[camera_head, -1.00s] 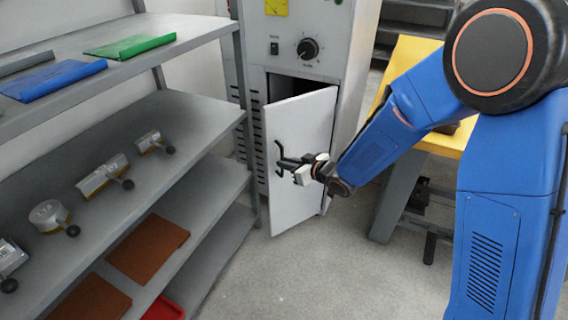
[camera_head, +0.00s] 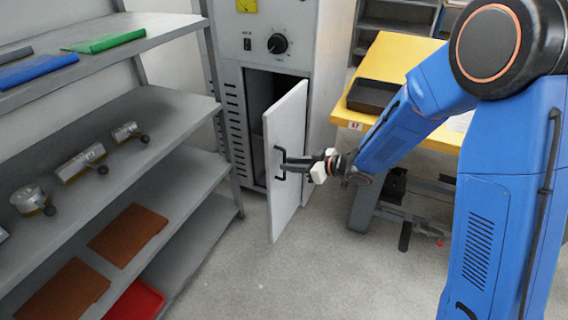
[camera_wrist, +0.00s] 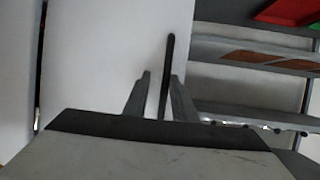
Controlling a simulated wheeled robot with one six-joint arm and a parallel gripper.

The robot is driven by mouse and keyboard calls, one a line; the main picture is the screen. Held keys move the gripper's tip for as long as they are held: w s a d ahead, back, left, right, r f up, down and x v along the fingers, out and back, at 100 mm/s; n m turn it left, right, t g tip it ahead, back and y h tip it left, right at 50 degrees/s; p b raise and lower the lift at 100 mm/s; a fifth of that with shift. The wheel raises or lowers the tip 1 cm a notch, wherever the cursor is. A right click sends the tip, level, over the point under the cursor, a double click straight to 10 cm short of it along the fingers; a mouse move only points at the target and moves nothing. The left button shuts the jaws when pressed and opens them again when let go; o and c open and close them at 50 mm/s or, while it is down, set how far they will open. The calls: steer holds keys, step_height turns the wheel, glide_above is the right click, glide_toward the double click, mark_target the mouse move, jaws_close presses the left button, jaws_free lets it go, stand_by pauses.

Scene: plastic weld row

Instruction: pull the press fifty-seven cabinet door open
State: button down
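The press cabinet door (camera_head: 285,150) is white and stands swung well out from the grey press, and the dark inside of the cabinet (camera_head: 258,105) shows behind it. Its black bar handle (camera_head: 280,162) is on the door's outer face. My gripper (camera_head: 292,162) is at the handle. In the wrist view, the two fingers of my gripper (camera_wrist: 160,78) stand apart on either side of the handle (camera_wrist: 168,62). A gap shows between the left finger and the bar; the right finger is close against it, and I cannot tell if they touch. The door (camera_wrist: 100,60) fills the left of that view.
A grey shelf rack (camera_head: 150,95) with parts and brown sheets stands at the left, near the door's swing side. A yellow-topped table (camera_head: 400,60) with a black tray (camera_head: 372,97) stands at the right. The floor (camera_head: 300,270) in front is clear.

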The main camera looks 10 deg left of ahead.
steer(key=shift+w+d+r, duration=0.1)
steer(key=shift+w+d, duration=0.1)
steer(key=shift+d, duration=0.5)
steer(key=shift+w+d+r, duration=0.1)
steer(key=shift+w+d, duration=0.05)
steer(key=shift+d, duration=0.5)
steer(key=shift+w+d, duration=0.2)
steer(key=shift+d, duration=0.5)
steer(key=c, duration=1.8)
jaws_free()
steer(key=shift+f, duration=0.1)
steer(key=shift+s+a, duration=0.1)
steer(key=shift+a, duration=0.05)
steer(key=v, duration=1.7)
steer(key=shift+s, duration=0.25)
steer(key=shift+f, duration=0.1)
